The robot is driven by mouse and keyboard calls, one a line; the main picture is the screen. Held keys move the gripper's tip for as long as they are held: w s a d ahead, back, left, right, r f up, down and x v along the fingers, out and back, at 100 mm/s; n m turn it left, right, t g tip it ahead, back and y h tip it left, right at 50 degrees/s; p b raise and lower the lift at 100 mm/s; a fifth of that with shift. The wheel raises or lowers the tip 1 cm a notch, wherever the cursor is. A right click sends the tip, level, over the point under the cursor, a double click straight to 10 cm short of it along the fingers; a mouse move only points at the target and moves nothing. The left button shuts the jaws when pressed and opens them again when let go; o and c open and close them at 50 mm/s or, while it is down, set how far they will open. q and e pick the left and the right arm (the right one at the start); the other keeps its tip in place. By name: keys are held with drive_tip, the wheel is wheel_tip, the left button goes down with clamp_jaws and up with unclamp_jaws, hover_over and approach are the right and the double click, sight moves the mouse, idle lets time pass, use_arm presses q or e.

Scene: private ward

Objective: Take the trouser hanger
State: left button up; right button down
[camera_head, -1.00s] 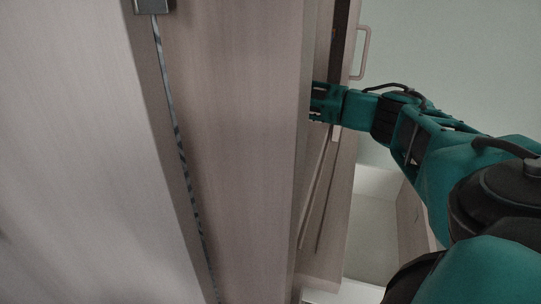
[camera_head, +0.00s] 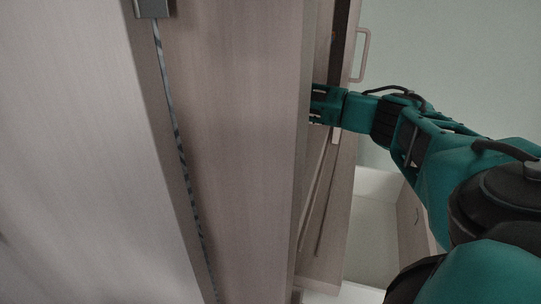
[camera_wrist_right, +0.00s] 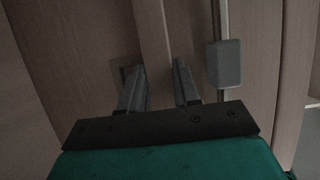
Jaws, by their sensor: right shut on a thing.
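I cannot make out a trouser hanger in either view. My right gripper (camera_head: 312,103) reaches in from the right to the edge of a tall wooden panel (camera_head: 235,130), which hides its fingertips in the head view. In the right wrist view, the fingers of my right gripper (camera_wrist_right: 160,85) stand apart on both sides of a wooden strip (camera_wrist_right: 152,30). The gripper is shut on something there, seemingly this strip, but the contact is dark. A grey block on a metal rod (camera_wrist_right: 222,63) is just right of the fingers. My left gripper is not in view.
A wooden door with a loop handle (camera_head: 364,52) stands behind my right wrist. A grey block (camera_head: 152,8) with a striped rod runs down the panel's left side. A pale wall (camera_head: 460,70) and a white low surface (camera_head: 365,235) lie at the right.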

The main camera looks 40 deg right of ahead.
drive_tip(key=shift+r+p, duration=1.85)
drive_tip(key=shift+r, duration=0.7)
drive_tip(key=shift+f, duration=0.1)
